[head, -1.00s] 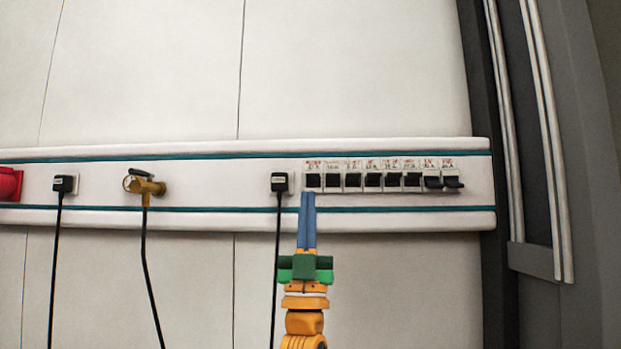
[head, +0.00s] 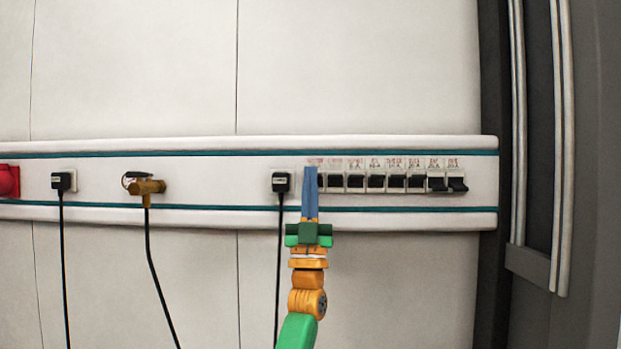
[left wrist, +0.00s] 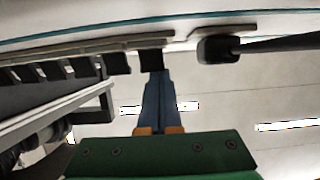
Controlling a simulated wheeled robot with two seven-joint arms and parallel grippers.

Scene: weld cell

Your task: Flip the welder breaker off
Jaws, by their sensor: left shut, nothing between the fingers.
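A row of black breaker switches (head: 376,182) with small red labels runs along the right part of the white wall rail. The labels are too small to read, so I cannot tell which is the welder breaker. The two rightmost levers (head: 447,185) sit differently from the others. My left gripper (head: 310,172), with blue fingers, is shut and empty, pointing up in front of the leftmost breaker and mostly hiding it. In the left wrist view, the fingertips (left wrist: 157,76) are right at that end breaker (left wrist: 150,62); I cannot tell whether they touch. My right gripper is out of view.
A black plug (head: 281,183) with a hanging cable is just left of the gripper. A brass valve (head: 147,187) with a hose, another plug (head: 62,182) and a red fitting (head: 8,181) are farther left on the rail (head: 220,147). A dark frame stands at the right.

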